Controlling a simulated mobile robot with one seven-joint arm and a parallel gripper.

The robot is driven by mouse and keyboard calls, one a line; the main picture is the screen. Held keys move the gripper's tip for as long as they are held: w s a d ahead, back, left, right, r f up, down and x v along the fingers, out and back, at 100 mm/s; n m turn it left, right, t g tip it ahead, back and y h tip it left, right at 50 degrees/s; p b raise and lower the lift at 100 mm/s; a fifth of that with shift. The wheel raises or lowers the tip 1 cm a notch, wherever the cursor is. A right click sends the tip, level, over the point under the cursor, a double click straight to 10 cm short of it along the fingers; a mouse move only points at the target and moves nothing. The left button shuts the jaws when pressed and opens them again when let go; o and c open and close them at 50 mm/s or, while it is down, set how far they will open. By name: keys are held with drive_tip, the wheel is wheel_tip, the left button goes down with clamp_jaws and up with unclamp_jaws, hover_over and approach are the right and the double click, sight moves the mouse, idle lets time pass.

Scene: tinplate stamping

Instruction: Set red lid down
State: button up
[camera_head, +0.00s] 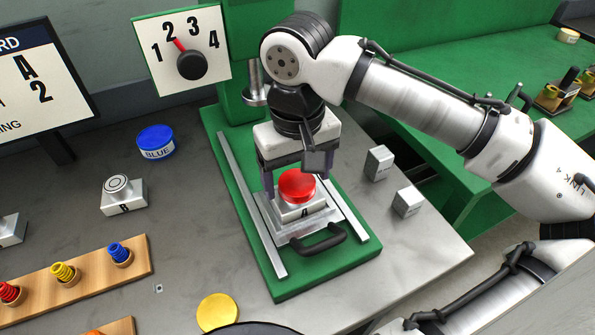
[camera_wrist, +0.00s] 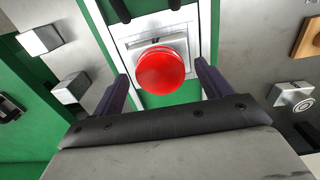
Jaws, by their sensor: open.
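The red lid (camera_head: 297,185) is a round glossy disc. It rests on the metal block marked A (camera_head: 305,211) on the sliding plate of the green press. My gripper (camera_head: 292,188) is low over the block, with its fingers on either side of the lid. In the wrist view the lid (camera_wrist: 162,70) lies just ahead of and between the two purple-grey fingertips (camera_wrist: 160,80). Gaps show between the lid and both fingers, so the gripper is open and holds nothing. Part of the block is hidden under the lid.
A black handle (camera_head: 318,241) is at the plate's front, between metal rails (camera_head: 250,205). Two small metal blocks (camera_head: 379,162) stand to the right. Block B (camera_head: 124,195), a blue lid (camera_head: 156,142) and a wooden rack (camera_head: 90,275) are left. A yellow disc (camera_head: 217,313) lies in front.

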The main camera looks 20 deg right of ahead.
sight(298, 184)
drive_tip(key=shift+r, duration=0.1)
wheel_tip(298, 184, up, 13)
idle(0.4)
drive_tip(key=shift+s, duration=0.1)
idle(0.3)
